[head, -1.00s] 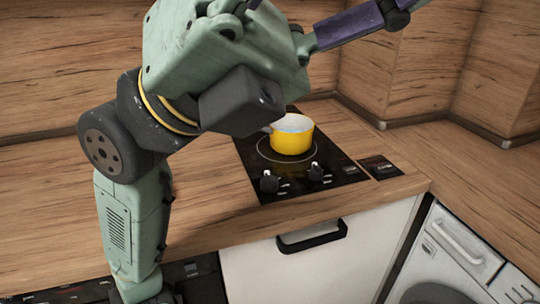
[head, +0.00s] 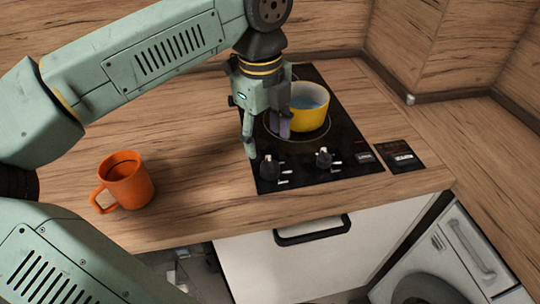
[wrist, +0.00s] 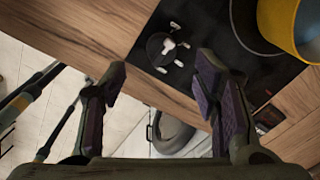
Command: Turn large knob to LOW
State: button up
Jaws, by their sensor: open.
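Two dark knobs stand at the front of the black cooktop (head: 345,172): a left knob (head: 269,169) and a right knob (head: 323,158), each beside small white marks too blurred to read. They look alike in size in the head view, so I cannot tell which is the large one. My gripper (head: 267,140) points down over the cooktop's left side, just behind and above the left knob. The wrist view shows one knob (wrist: 158,48) beyond and between the open fingers (wrist: 163,70), with nothing held. The other knob is not clear there.
A yellow pot (head: 311,108) stands on the burner, close to the right of my gripper. An orange mug (head: 125,181) is on the wooden counter to the left. A dark drawer handle (head: 312,231) juts out below the counter. A small black panel (head: 404,157) lies at right.

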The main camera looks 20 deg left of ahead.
aim_at(269, 161)
jog(key=f, duration=0.2)
jog(key=f+b, duration=0.1)
jog(key=f, duration=0.2)
jog(key=f+b, duration=0.1)
jog(key=f, duration=0.2)
jog(key=shift+w+d, duration=0.2)
jog(key=shift+w, duration=0.05)
jog(key=c, duration=1.2)
jog(key=shift+b, duration=0.3)
jog(key=shift+f+m+b, duration=0.15)
jog(key=shift+m+b, duration=0.25)
jog(key=shift+b, duration=0.15)
jog(key=shift+m+b, duration=0.3)
jog(key=shift+b, duration=0.05)
jog(key=shift+f+m+b, duration=0.1)
jog(key=shift+m+b, duration=1)
jog(key=shift+b, duration=0.1)
jog(key=m+b, duration=0.1)
jog(key=m, duration=0.2)
jog(key=m+b, duration=0.2)
jog(key=m, duration=0.1)
jog(key=shift+w+r, duration=0.1)
jog(key=shift+r, duration=0.1)
